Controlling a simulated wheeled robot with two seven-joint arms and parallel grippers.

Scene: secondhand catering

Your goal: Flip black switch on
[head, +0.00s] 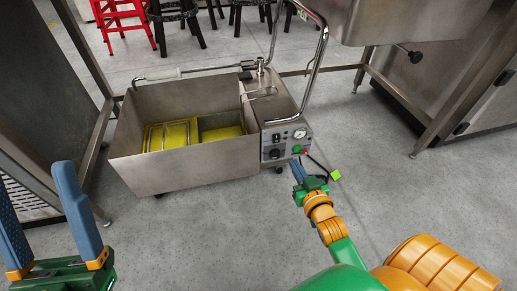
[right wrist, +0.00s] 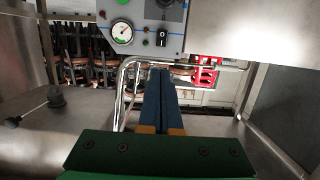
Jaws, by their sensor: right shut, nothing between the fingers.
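The black switch (head: 276,138) is a small dark rocker on the front control panel (head: 267,154) of a steel wheeled machine. In the right wrist view, which looks upside down, the black switch (right wrist: 162,38) has a white mark and sits beside the round gauge (right wrist: 122,32). Its on or off position is unclear. My right gripper (head: 297,165) is shut and empty just in front of the panel's lower right part. Its blue fingers (right wrist: 160,75) point toward the panel without visibly touching the switch. My left gripper (head: 58,195) is open and empty at lower left, far from the panel.
A black knob (head: 276,153), a green button (head: 297,149) and a red one (head: 305,152) share the panel. A steel basin (head: 185,168) with yellow parts joins it on the left. Steel counters stand on both sides; the floor (head: 190,235) in front is clear.

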